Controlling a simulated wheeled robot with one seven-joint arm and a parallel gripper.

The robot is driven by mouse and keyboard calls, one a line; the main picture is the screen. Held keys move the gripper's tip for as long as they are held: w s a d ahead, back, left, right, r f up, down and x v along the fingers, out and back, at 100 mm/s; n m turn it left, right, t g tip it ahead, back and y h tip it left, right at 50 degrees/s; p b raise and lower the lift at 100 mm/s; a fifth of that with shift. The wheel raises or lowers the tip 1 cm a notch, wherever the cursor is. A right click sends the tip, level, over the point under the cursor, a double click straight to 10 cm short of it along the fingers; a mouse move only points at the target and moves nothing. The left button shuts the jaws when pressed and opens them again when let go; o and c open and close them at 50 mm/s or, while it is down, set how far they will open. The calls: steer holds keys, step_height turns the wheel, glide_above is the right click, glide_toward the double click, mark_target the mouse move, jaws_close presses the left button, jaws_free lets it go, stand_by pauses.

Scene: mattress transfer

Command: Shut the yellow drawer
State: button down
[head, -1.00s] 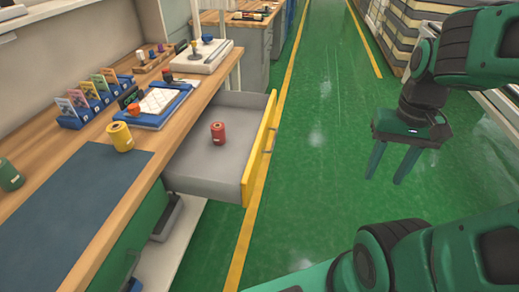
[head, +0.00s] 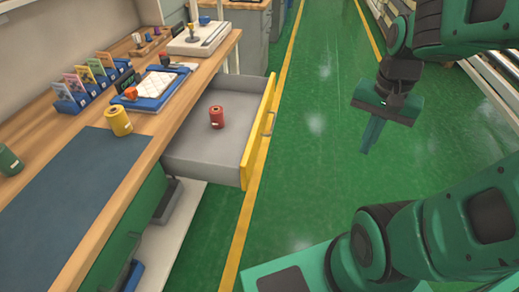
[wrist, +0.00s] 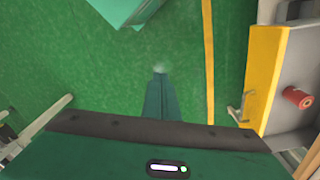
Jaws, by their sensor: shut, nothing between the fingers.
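The drawer with the yellow front (head: 258,131) stands pulled out from under the wooden workbench, in the middle of the head view. A red spool (head: 217,117) stands on its grey floor. In the wrist view the yellow front (wrist: 264,80) is at the right, with its metal handle (wrist: 239,108) on the outer face and the red spool (wrist: 297,97) behind it. My gripper (head: 368,150) is shut and empty. It hangs over the green floor to the right of the drawer front, apart from it. Its closed fingers also show in the wrist view (wrist: 158,78).
The workbench (head: 190,100) runs along the left and carries a yellow spool (head: 118,121), a green spool (head: 9,161), a blue card rack (head: 90,90) and a dark mat (head: 70,185). The green floor (head: 310,120) between drawer and gripper is clear. Shelving stands at the far right.

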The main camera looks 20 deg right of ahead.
steer(key=w+a+f+m+t+y, duration=0.1)
steer(key=w+a+f+m, duration=0.3)
steer(key=w+a+m, duration=0.4)
steer(key=w+a+f+m+y, duration=0.2)
steer(key=w+a+f+m, duration=0.35)
steer(key=w, duration=0.45)
steer(key=w+a+f, duration=0.3)
steer(key=a+f, duration=0.3)
steer(key=f, duration=0.3)
steer(key=shift+a, duration=0.2)
